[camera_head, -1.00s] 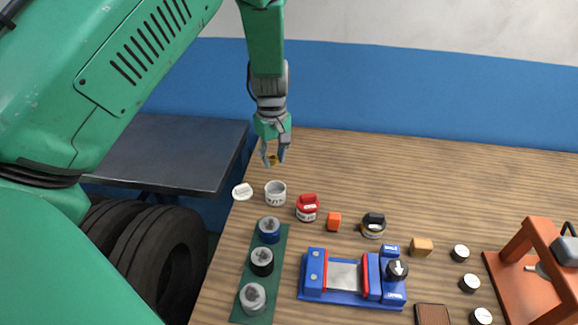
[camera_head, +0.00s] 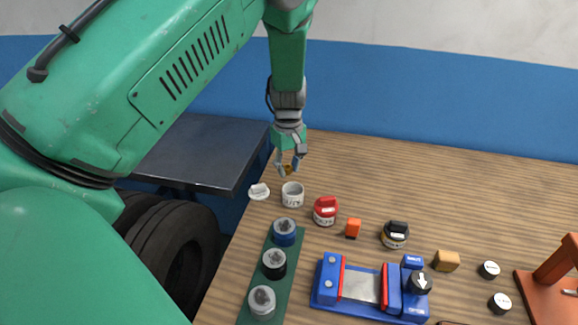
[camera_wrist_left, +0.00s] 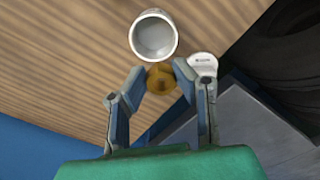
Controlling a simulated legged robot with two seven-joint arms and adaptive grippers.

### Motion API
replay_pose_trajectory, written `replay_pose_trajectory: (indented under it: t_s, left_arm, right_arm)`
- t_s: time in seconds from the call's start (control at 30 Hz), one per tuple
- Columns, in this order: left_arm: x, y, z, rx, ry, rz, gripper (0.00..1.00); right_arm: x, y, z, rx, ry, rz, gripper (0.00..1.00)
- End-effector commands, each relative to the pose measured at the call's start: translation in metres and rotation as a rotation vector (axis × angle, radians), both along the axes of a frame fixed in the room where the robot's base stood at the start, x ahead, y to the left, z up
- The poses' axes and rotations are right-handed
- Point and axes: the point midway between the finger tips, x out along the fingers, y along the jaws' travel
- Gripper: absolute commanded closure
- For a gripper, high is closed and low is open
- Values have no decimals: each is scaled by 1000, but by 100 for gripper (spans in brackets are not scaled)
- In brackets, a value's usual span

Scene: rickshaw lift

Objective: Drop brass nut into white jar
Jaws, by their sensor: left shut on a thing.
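The white jar (camera_head: 292,197) stands open on the wooden table near its left edge. Its open mouth also shows in the left wrist view (camera_wrist_left: 154,37), and it looks empty inside. My left gripper (camera_head: 288,170) is shut on the brass nut (camera_wrist_left: 160,79) and holds it above and just behind the jar in the head view. In the left wrist view the nut sits between the fingertips, close beside the jar's rim in the picture. The white lid (camera_head: 259,191) lies left of the jar. My right gripper is not in view.
A red jar (camera_head: 326,211), an orange block (camera_head: 353,228) and a black-lidded jar (camera_head: 395,235) stand to the right. A green strip (camera_head: 258,283) with several capped jars and a blue vise (camera_head: 362,287) are in front. The table behind is clear.

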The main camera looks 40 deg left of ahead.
Motion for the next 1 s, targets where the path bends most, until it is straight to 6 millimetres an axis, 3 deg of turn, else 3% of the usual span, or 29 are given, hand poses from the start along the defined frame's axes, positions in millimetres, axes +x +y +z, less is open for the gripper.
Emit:
replay_pose_trajectory:
  t_s: [0.13,0.17,0.2,0.23,0.63,0.77,1.0]
  left_arm:
    - [1,-1,2,1,-1,-1,100]
    - [1,-1,2,1,-1,-1,73]
    - [1,-1,2,1,-1,-1,59]
    - [1,-1,2,1,-1,-1,52]
    - [1,1,7,-1,-3,-1,52]
    - [2,0,27,1,-4,-2,52]
    - [3,-2,80,2,-5,-2,52]
  right_arm:
    - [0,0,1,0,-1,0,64]
    - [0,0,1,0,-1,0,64]
    - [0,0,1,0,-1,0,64]
    - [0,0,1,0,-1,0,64]
    - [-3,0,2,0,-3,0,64]
    - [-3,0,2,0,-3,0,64]
    - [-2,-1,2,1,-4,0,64]
